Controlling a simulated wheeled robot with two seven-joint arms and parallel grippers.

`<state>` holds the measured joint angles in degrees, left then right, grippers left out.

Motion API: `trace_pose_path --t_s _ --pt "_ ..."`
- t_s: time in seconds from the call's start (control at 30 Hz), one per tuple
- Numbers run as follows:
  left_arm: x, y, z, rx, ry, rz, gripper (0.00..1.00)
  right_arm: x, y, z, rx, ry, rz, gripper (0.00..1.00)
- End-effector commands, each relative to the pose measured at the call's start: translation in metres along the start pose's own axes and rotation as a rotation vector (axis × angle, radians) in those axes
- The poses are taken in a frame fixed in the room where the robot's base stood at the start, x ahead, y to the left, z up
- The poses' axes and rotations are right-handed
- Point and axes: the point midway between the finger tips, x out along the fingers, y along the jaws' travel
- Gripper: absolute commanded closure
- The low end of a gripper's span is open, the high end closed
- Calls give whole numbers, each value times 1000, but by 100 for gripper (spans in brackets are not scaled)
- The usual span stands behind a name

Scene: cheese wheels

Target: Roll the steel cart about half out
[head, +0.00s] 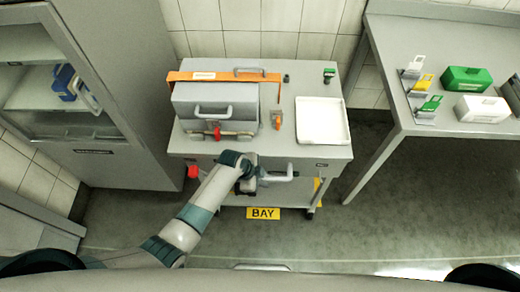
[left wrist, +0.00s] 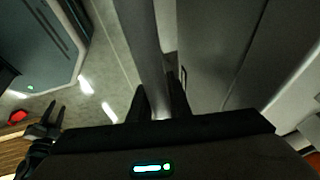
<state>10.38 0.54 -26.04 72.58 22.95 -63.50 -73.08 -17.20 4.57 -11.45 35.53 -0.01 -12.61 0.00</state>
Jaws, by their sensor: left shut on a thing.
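The steel cart (head: 320,152) stands against the tiled wall between a tall cabinet and a side table. A bar handle (head: 282,178) sticks out from its front edge. My left gripper (head: 252,180) is at the left part of this handle, shut on it. In the left wrist view the grey bar (left wrist: 146,45) runs down between the two dark fingers of my left gripper (left wrist: 162,98). The fingers hide part of the bar.
The cabinet (head: 125,165) is close on the left, the table (head: 395,75) on the right. Floor (head: 400,215) is clear at lower right.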

Motion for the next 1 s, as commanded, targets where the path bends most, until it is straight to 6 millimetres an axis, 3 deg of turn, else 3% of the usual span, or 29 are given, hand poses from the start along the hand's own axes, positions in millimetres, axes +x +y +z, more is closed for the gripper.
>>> trace_pose_path --t_s 1.0 --pt "-4 24 0 -1 -3 7 100 -14 1 -1 0 0 0 69"
